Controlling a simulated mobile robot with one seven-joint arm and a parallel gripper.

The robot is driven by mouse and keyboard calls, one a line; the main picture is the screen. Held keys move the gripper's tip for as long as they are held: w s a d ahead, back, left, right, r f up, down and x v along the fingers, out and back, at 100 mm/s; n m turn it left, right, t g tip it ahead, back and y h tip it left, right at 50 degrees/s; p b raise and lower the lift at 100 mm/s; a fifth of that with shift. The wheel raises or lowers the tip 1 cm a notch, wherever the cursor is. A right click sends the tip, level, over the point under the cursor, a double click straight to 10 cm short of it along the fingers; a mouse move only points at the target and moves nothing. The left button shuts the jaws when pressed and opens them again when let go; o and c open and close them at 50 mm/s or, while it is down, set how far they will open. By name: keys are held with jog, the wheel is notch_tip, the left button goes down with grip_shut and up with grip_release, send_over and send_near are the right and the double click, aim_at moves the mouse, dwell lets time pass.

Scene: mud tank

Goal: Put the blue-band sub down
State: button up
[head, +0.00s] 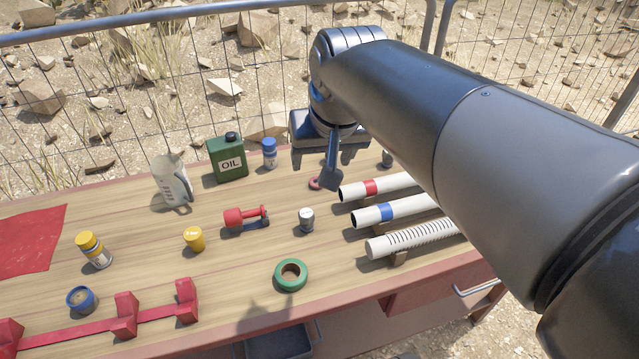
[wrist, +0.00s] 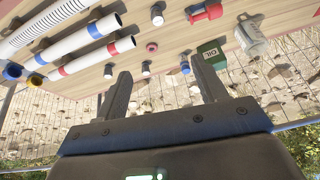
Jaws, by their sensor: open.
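The blue-band sub (head: 415,205) is a white tube with a blue band. It lies on wooden supports at the right of the bench, between the red-band tube (head: 398,182) and the ribbed tube (head: 420,238). It also shows at the upper left of the wrist view (wrist: 80,38). My gripper (head: 331,176) is over the back of the bench, left of and behind the tubes. Its two fingers (wrist: 160,68) are spread apart with nothing between them, clear of the blue-band sub. My arm hides the tubes' right ends in the head view.
A green oil can (head: 228,158), a blue-capped bottle (head: 270,154) and a jug (head: 172,180) stand at the back. A red tool (head: 246,217), a grey cylinder (head: 306,219) and a green ring (head: 291,275) sit mid-bench. A wire fence (head: 130,85) runs behind.

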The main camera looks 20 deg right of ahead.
jog(key=s+f+n, duration=0.1)
jog(key=s+f, duration=0.6)
jog(key=s, duration=0.1)
jog(key=shift+s+t, duration=0.4)
jog(key=shift+o, duration=0.3)
jog(key=shift+o, duration=0.7)
jog(key=shift+w+d+r, duration=0.1)
jog(key=shift+w+r, duration=0.05)
jog(key=o, duration=0.6)
jog(key=shift+h, duration=0.5)
jog(key=w+d+r, duration=0.1)
jog(key=w, duration=0.1)
jog(key=w+d+r, duration=0.1)
jog(key=w, duration=0.2)
jog(key=w+d+r, duration=0.1)
jog(key=w, duration=0.2)
jog(key=shift+w+d+r, duration=0.1)
jog(key=shift+d+r, duration=0.05)
jog(key=shift+r, duration=0.2)
jog(key=shift+c, duration=0.2)
jog(key=w+d+g+h, duration=0.1)
jog(key=w+d, duration=1.5)
jog(key=w, duration=0.4)
jog(key=w+d+f, duration=0.5)
jog(key=w+d, duration=0.1)
jog(key=d, duration=0.5)
jog(key=x, duration=1)
jog(key=shift+f+g, duration=0.15)
jog(key=shift+g, duration=0.15)
